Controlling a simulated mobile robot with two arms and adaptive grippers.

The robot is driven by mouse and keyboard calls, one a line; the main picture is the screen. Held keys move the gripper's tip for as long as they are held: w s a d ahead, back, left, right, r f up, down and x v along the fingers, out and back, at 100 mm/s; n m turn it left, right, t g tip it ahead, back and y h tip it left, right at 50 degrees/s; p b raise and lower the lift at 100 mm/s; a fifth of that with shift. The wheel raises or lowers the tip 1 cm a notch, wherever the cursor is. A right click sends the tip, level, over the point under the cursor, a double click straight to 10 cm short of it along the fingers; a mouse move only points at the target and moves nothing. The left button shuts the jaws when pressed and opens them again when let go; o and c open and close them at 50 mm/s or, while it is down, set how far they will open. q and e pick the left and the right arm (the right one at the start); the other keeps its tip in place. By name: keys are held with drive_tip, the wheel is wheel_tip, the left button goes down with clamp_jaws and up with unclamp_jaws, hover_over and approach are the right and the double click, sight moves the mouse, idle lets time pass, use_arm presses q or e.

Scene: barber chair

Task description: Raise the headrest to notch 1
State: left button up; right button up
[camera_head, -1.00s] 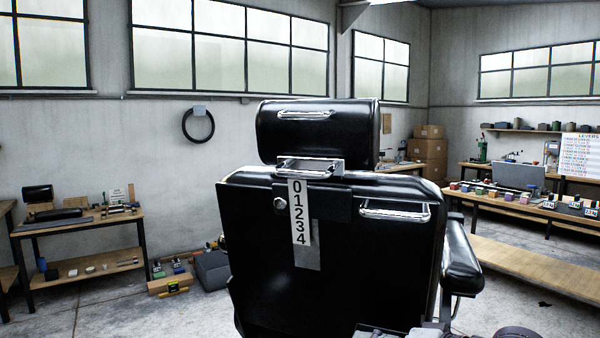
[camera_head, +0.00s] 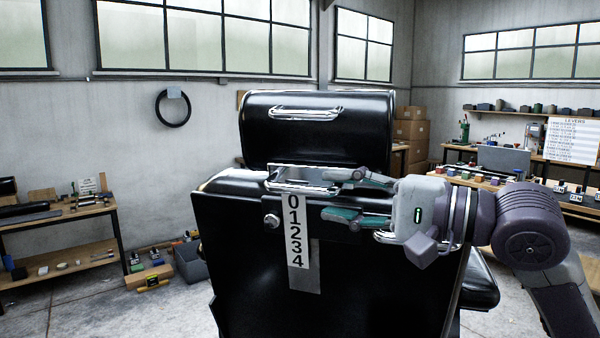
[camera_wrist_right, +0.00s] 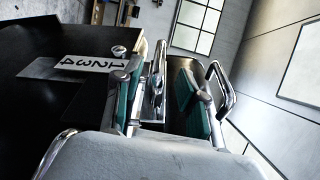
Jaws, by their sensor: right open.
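The black headrest (camera_head: 320,135) stands above the black chair back (camera_head: 240,270), with a chrome handle (camera_head: 305,114) on its rear. A chrome bracket (camera_head: 300,178) sits at its base, just above the chair back's top edge. A white scale (camera_head: 295,235) numbered 0 to 4 runs down below it, with a round knob (camera_head: 271,220) at its left. My right gripper (camera_head: 328,194) is open, its fingers pointing left, one above the other at the bracket's right end. In the right wrist view chrome metal (camera_wrist_right: 157,88) shows between the teal finger pads; contact cannot be told. My left gripper is out of view.
A workbench (camera_head: 60,212) stands at the left and another (camera_head: 580,205) at the right, with a levers sign (camera_head: 572,142). Cardboard boxes (camera_head: 410,130) are stacked behind the chair. An armrest (camera_head: 482,285) juts out at the chair's right.

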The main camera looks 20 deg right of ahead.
sight(301, 189)
drive_tip(key=p+x, duration=0.1)
drive_tip(key=x, duration=0.4)
drive_tip(key=shift+w+a+r+p, duration=0.1)
drive_tip(key=shift+w+a+p, duration=0.1)
drive_tip(key=shift+w+p, duration=0.1)
drive_tip(key=shift+w+a, duration=0.25)
clamp_jaws()
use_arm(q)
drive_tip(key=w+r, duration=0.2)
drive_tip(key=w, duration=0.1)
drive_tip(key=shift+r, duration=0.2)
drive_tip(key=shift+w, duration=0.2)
